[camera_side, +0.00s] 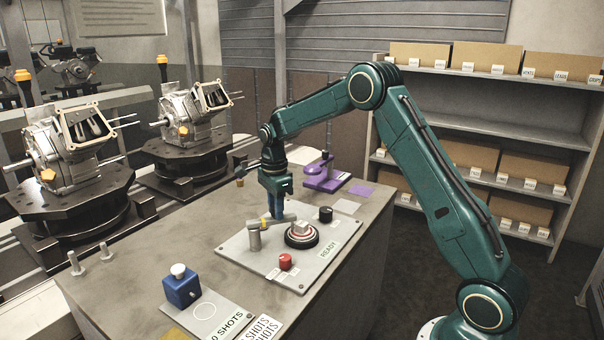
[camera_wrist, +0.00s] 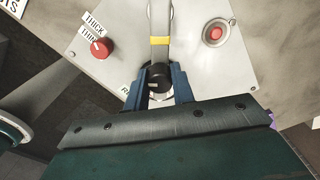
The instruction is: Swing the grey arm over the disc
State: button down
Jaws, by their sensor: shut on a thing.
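The grey arm (camera_wrist: 160,22) is a narrow bar with a yellow band and a black knob (camera_wrist: 158,77) at its near end. In the side view the grey arm (camera_side: 276,220) reaches from a short post (camera_side: 255,241) on the pale plate. My gripper (camera_side: 278,216) is shut at the bar's free end. In the wrist view the blue fingers of my gripper (camera_wrist: 159,92) stand on both sides of the black knob. The disc (camera_side: 301,237), round with a dark rim and pale and reddish rings, sits just right of the gripper. I cannot make it out in the wrist view.
A red knob (camera_side: 285,261) and a separate black knob (camera_side: 326,214) stand on the plate (camera_side: 262,266). A blue block (camera_side: 182,288) stands front left on the bench. A purple fixture (camera_side: 322,175) stands behind. The wrist view shows a red button (camera_wrist: 216,33).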

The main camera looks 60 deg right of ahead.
jog(key=c, duration=1.2)
grip_release()
jog(key=shift+r, duration=0.15)
notch_tip(320, 180, up, 14)
jog(key=shift+f, duration=0.2)
jog(key=shift+s+a+r, duration=0.1)
